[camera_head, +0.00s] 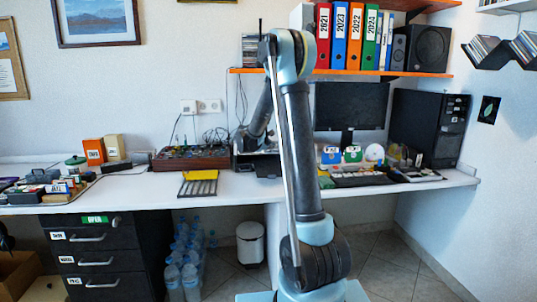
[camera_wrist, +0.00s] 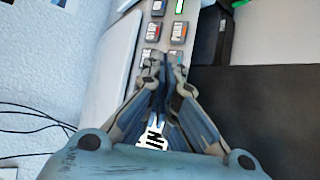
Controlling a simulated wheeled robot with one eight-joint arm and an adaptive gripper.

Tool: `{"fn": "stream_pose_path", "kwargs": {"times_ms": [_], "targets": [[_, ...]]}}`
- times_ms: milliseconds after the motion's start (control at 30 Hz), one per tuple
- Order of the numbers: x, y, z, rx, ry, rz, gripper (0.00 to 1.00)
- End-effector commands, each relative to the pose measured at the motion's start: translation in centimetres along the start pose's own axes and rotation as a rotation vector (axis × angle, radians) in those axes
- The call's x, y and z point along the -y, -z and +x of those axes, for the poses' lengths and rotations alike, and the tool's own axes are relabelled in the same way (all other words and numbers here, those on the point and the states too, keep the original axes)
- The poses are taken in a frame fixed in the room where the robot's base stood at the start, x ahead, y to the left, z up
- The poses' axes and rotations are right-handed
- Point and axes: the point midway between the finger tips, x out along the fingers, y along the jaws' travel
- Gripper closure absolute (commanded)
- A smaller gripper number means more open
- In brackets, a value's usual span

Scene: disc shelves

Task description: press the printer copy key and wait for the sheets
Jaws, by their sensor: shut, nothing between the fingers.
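The printer (camera_head: 268,168) is a dark machine on the desk, partly hidden behind my arm in the head view. In the wrist view its grey control panel (camera_wrist: 168,42) carries several small keys, among them one with a red face (camera_wrist: 153,31) and one with an orange-red face (camera_wrist: 178,32). A green-lit strip (camera_wrist: 181,5) shows at the top edge. The key lettering is too small to read, so I cannot tell which is the copy key. My gripper (camera_wrist: 164,62) is shut and empty, its tips over the panel's near keys. I cannot tell if they touch.
A white surface (camera_wrist: 112,65) lies left of the panel, with dark cables (camera_wrist: 35,122) beyond. A dark flat part (camera_wrist: 265,95) lies right. On the desk, a cable-filled brown box (camera_head: 192,158) stands left of the printer, and a monitor (camera_head: 352,106) stands right.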

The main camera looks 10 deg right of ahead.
Motion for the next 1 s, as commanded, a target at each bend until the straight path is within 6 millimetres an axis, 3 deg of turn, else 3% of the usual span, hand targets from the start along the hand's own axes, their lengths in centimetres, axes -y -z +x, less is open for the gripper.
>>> {"fn": "stream_pose_path", "kwargs": {"times_ms": [367,1000], "targets": [[-0.1,-0.1,-0.2,0.0,0.0,0.0,1.0],[-2.5,-2.5,-3.4,0.0,0.0,0.0,1.0]]}}
